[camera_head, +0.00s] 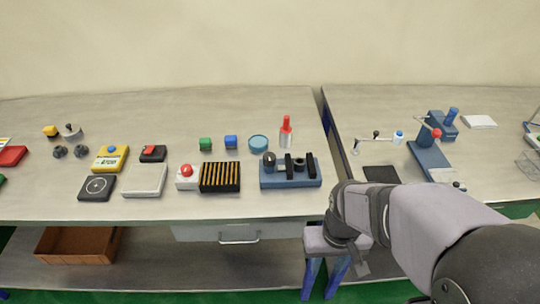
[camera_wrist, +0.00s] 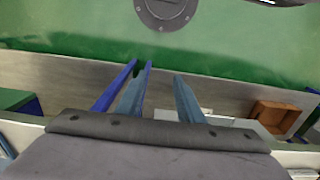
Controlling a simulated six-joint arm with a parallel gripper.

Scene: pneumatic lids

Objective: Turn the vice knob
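The vice (camera_head: 290,179) is a blue block with upright black jaws, near the front edge of the left table in the head view. A dark round knob (camera_head: 269,159) stands at its left end. My arm comes in from the lower right, and its dark wrist end (camera_head: 345,215) is right of and nearer than the vice, over the table's front edge and apart from the knob.
A slotted black rack (camera_head: 220,178), a red-button box (camera_head: 187,178) and a red-topped bottle (camera_head: 286,131) are near the vice. A blue press-like tool (camera_head: 428,156) is on the right table.

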